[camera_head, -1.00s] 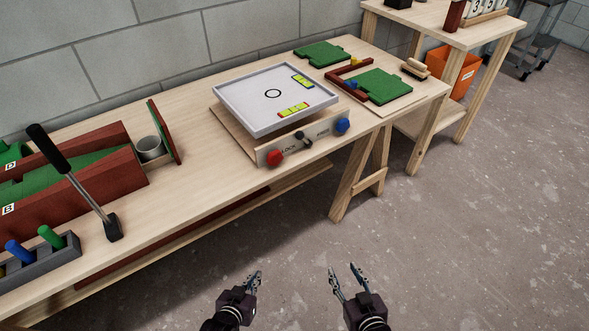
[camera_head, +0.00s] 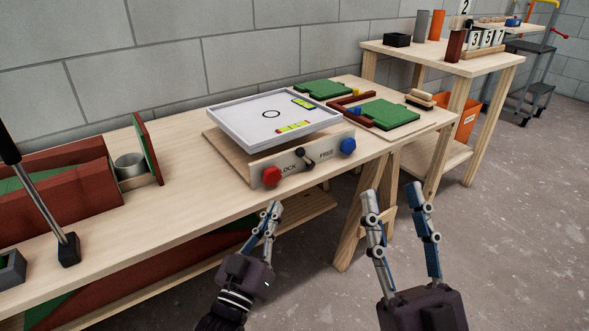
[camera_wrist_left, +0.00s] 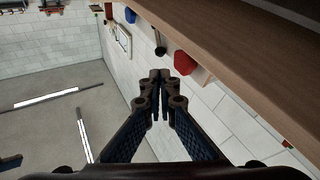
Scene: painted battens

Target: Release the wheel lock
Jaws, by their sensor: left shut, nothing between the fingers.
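The wheel lock's front panel (camera_head: 255,178) is pale wood marked LOCK and FREE. Its small lever with a black knob (camera_head: 300,152) leans up and to the left, towards the LOCK side. A red knob (camera_head: 271,176) sits left of it and a blue knob (camera_head: 348,146) right. In the left wrist view I see the red knob (camera_wrist_left: 184,63), black knob (camera_wrist_left: 160,49) and blue knob (camera_wrist_left: 130,14) beyond the fingers. My left gripper (camera_head: 273,207) is shut and empty, in front of and below the panel, apart from it. My right gripper (camera_head: 392,190) is open and empty, right of the panel.
A white tray (camera_head: 235,133) with yellow-green pieces sits above the panel. A dark lever (camera_head: 40,200) and a red-brown box (camera_head: 60,205) stand left on the bench (camera_head: 195,190). Green boards (camera_head: 385,115) lie right. Floor space is clear at right.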

